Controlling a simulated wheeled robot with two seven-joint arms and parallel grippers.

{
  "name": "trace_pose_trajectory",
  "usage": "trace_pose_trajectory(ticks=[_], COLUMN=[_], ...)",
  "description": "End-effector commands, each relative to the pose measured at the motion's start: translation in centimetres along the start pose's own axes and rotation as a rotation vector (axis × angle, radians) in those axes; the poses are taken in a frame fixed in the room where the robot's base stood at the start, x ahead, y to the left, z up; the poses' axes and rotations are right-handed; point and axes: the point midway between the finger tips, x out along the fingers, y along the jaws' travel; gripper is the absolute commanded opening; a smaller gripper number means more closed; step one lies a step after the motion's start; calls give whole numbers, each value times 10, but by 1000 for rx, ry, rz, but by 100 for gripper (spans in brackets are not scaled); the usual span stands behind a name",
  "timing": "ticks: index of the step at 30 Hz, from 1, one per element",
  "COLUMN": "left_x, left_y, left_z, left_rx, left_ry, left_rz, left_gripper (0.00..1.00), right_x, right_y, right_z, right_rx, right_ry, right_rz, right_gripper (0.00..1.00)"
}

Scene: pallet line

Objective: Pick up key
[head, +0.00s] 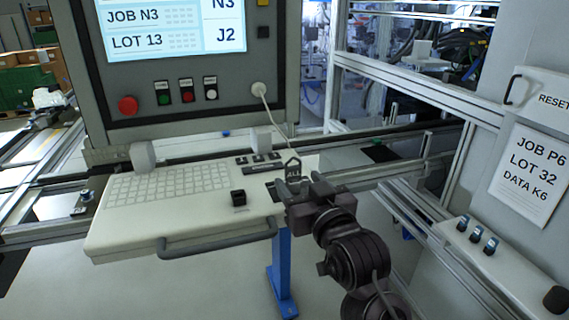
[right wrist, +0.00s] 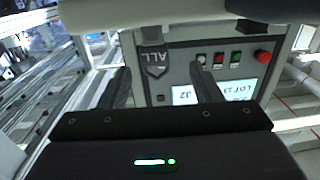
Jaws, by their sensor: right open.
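A dark, pointed tag marked ALL (head: 293,170) hangs by a pale cord from the control panel and stands over the right part of the console. No separate key shape can be made out on it. My right gripper (head: 302,186) is open and close in front of the tag. In the right wrist view the same tag (right wrist: 156,66) appears upside down, between the two spread fingers of the right gripper (right wrist: 160,72), nearer the left one. I cannot tell how far past the fingertips it lies. My left gripper is not in view.
The panel (head: 185,119) behind carries a red knob and buttons. Metal rails and a frame (head: 440,100) stand at the right.

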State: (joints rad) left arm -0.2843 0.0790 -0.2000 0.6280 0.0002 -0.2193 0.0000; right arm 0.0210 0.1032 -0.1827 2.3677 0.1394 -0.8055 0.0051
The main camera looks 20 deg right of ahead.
Motion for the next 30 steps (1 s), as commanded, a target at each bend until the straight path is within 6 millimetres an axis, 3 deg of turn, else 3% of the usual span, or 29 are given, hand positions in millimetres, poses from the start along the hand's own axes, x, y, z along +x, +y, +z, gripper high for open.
trace_pose_trajectory(ticks=[12,19,27,30], left_x=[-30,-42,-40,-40], left_y=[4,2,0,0], left_z=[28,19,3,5], left_rx=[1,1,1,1], left_ry=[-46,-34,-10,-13], left_rz=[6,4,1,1], left_gripper=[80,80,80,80], right_x=[47,74,76,76], right_y=[5,6,6,6], right_z=[-3,1,3,3], right_rx=[0,0,0,0], right_ry=[-1,1,1,1], right_rz=[1,-1,-1,-1], right_gripper=[58,58,58,45])
